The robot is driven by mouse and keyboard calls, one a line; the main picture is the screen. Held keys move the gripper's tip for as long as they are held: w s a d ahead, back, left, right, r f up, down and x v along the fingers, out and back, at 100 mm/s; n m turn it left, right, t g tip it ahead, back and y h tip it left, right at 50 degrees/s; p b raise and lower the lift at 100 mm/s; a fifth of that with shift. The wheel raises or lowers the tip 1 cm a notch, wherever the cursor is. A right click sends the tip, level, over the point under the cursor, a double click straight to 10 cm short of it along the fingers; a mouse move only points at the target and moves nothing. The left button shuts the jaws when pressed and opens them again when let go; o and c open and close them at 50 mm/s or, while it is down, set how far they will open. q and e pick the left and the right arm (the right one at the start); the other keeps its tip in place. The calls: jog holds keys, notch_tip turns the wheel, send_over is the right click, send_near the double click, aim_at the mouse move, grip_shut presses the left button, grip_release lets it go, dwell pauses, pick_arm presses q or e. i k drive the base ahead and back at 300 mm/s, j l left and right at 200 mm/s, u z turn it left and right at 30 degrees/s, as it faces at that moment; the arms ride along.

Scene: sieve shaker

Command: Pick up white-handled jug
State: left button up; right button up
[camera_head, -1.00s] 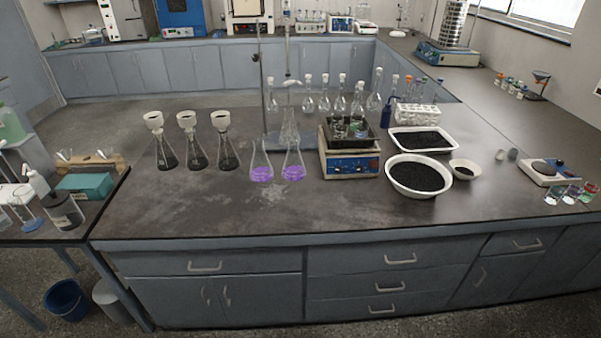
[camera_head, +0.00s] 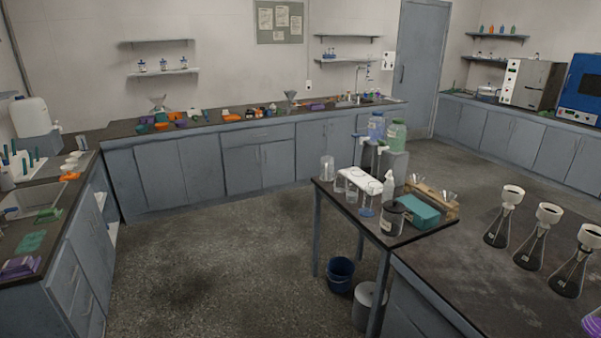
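I cannot make out a white-handled jug for certain in this view. A small dark side table (camera_head: 345,212) in the middle right holds clear vessels, among them a clear beaker (camera_head: 327,170) at its back left corner. Neither of my grippers is in view.
The bench with several dark-filled flasks (camera_head: 539,237) adjoins the side table at right. A blue bucket (camera_head: 340,276) and a grey bin (camera_head: 368,305) stand on the floor below. A cluttered counter (camera_head: 190,170) lines the back. The floor (camera_head: 225,255) between is clear.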

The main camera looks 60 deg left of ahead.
aim_at(327, 163)
jog(key=u, duration=1.75)
jog(key=z, duration=1.85)
jog(key=u, duration=1.8)
jog(key=i+u, duration=0.15)
jog(key=i, duration=1.25)
